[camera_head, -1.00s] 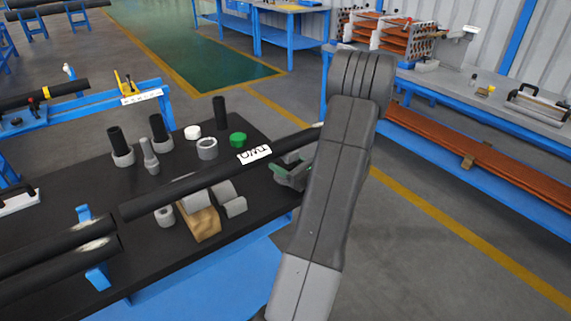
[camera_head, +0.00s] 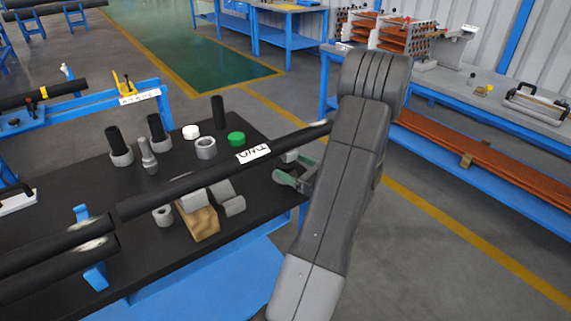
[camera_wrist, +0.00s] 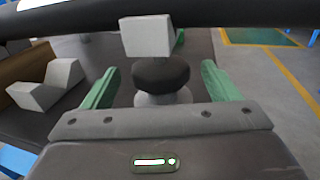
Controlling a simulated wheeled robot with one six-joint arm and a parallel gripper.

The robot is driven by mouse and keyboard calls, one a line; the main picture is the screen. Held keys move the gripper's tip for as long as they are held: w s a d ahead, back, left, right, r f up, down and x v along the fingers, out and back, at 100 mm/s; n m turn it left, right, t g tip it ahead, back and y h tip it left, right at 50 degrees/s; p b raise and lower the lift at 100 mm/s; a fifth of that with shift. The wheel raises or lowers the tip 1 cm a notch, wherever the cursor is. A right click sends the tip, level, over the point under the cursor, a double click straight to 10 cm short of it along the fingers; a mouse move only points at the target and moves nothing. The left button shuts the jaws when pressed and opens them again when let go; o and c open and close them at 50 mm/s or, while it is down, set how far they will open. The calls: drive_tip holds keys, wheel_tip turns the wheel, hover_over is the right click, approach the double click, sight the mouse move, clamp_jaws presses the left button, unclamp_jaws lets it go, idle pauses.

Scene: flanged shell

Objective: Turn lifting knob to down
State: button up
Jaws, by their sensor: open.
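The lifting knob (camera_wrist: 160,74) is a dark round knob on a light grey stem, below a pale block (camera_wrist: 146,37) in the wrist view. My gripper (camera_wrist: 160,69) has green fingers, open, one on each side of the knob. Gaps show between the knob and both fingers. In the head view my gripper (camera_head: 294,173) is at the right end of the black table, beside the long dark pipe (camera_head: 200,179). My arm hides part of it there, and I cannot make out the knob in that view.
The pipe (camera_wrist: 230,13) crosses the top of the wrist view, close above the fingers. A V-shaped grey block (camera_wrist: 48,84) lies to the left. Several fittings and a wooden block (camera_head: 202,222) stand on the black table (camera_head: 110,205). Open floor lies to the right.

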sight(277, 158)
drive_tip(key=v, duration=1)
drive_tip(key=shift+b, duration=0.3)
drive_tip(key=shift+w+a, duration=0.1)
drive_tip(key=shift+a, duration=0.1)
drive_tip(key=p+x, duration=0.1)
drive_tip(key=x, duration=1.2)
drive_tip(key=shift+w+a, duration=0.3)
drive_tip(key=shift+d, duration=0.1)
